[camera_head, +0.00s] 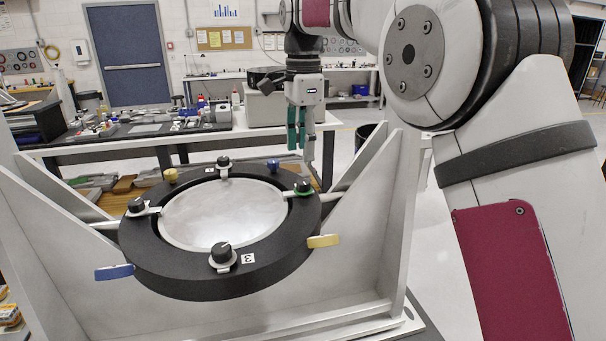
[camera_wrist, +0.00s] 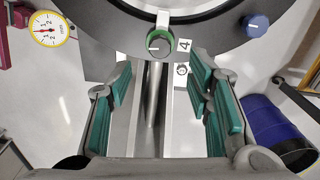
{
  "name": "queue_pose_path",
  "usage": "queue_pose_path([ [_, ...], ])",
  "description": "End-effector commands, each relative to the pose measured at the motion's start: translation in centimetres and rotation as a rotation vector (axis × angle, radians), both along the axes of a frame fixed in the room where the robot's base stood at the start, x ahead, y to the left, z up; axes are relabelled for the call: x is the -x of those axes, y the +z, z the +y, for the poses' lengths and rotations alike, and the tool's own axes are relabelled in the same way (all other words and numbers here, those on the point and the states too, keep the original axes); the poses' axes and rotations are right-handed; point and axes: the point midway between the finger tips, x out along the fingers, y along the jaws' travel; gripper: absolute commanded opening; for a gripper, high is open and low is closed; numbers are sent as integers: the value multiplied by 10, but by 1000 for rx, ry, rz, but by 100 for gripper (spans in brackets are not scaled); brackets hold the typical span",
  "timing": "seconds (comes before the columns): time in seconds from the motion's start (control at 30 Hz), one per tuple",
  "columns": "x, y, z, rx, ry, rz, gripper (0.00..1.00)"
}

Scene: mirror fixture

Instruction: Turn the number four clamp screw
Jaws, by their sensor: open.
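The number four clamp screw (camera_wrist: 160,42) is a dark knob with a green ring and a white pointer line, beside a "4" label (camera_wrist: 184,45) in the wrist view. In the head view the green-ringed screw (camera_head: 303,188) sits on the right rim of the black ring (camera_head: 180,280) that surrounds the round mirror (camera_head: 222,213). My gripper (camera_wrist: 163,84) is open and empty, its green-padded fingers apart. In the wrist view the screw lies ahead of the fingertips, roughly midway between them. In the head view my gripper (camera_head: 303,150) points down above the screw, apart from it.
Other black clamp screws stand at the front (camera_head: 221,252), left (camera_head: 137,206) and back (camera_head: 223,163) of the ring. A blue knob (camera_wrist: 257,25) and a yellow-rimmed dial (camera_wrist: 46,29) are near the ring. Grey side brackets (camera_head: 375,220) flank it. A cluttered bench (camera_head: 250,133) stands behind.

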Motion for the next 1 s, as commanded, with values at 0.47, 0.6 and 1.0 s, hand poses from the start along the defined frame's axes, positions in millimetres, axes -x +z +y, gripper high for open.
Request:
queue_pose_path([
  [0.47, 1, -71, 0, 0, 1, 1, 46],
  [0.6, 0, -77, 0, 0, 1, -1, 46],
  [1.0, 0, -77, 0, 0, 1, -1, 10],
])
